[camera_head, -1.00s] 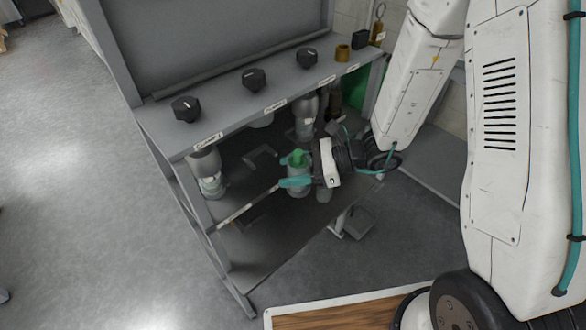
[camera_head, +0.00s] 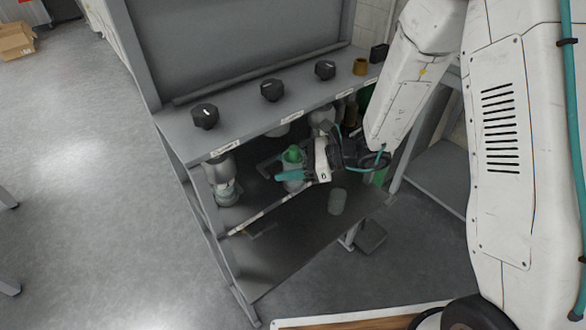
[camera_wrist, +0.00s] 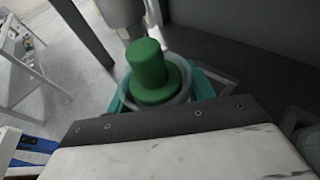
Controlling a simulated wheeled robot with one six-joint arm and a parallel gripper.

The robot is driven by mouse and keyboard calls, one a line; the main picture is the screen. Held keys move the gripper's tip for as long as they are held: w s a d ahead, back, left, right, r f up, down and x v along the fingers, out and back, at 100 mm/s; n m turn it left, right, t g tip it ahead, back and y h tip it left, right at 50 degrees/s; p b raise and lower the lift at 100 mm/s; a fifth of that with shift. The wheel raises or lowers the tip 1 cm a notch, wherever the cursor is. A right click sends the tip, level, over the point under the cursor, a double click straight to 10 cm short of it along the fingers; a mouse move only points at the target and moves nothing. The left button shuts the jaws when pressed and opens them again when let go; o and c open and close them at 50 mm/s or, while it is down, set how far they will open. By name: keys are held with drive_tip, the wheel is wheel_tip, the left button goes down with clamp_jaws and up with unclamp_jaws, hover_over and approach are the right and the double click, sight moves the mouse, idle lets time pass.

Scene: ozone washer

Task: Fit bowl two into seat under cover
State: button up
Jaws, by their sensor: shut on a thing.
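My gripper (camera_head: 292,174) reaches under the bench top, with its teal fingers shut around a pale translucent bowl (camera_head: 293,186). I take this to be bowl two. A green capped piece (camera_head: 292,155) stands up out of its mouth. In the wrist view, the green piece (camera_wrist: 152,72) rises from the round bowl rim (camera_wrist: 184,93) between the teal fingers (camera_wrist: 160,95). A dark bracket (camera_head: 267,166), likely the seat, lies just left of the bowl, below a whitish cover (camera_head: 278,130) under the bench top. The bowl is apart from the cover; the bracket's contact is hidden.
A filled station with a clear bowl (camera_head: 226,186) hangs at the left. A grey cylinder (camera_head: 322,120) is behind my gripper. A loose translucent cup (camera_head: 337,201) stands on the lower shelf (camera_head: 285,250). Several black knobs (camera_head: 272,90) sit on the bench top.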

drive_tip(key=shift+w+a+f, duration=0.1)
drive_tip(key=shift+w+a, duration=0.6)
drive_tip(key=shift+w, duration=0.35)
drive_tip(key=shift+w+a+f, duration=0.1)
drive_tip(key=shift+w+a, duration=0.6)
drive_tip(key=shift+w, duration=0.35)
drive_tip(key=shift+w+a, duration=0.7)
drive_tip(key=shift+w, duration=0.35)
drive_tip(key=shift+w+a+f, duration=0.1)
drive_tip(key=shift+f, duration=0.1)
drive_tip(key=o, duration=1.3)
drive_tip(key=f+v, duration=0.1)
drive_tip(key=v, duration=0.3)
drive_tip(key=f+v, duration=0.1)
drive_tip(key=v, duration=0.4)
drive_tip(key=d+f+v, duration=0.1)
drive_tip(key=v, duration=0.4)
drive_tip(key=shift+d+f, duration=0.15)
drive_tip(key=shift+d, duration=0.15)
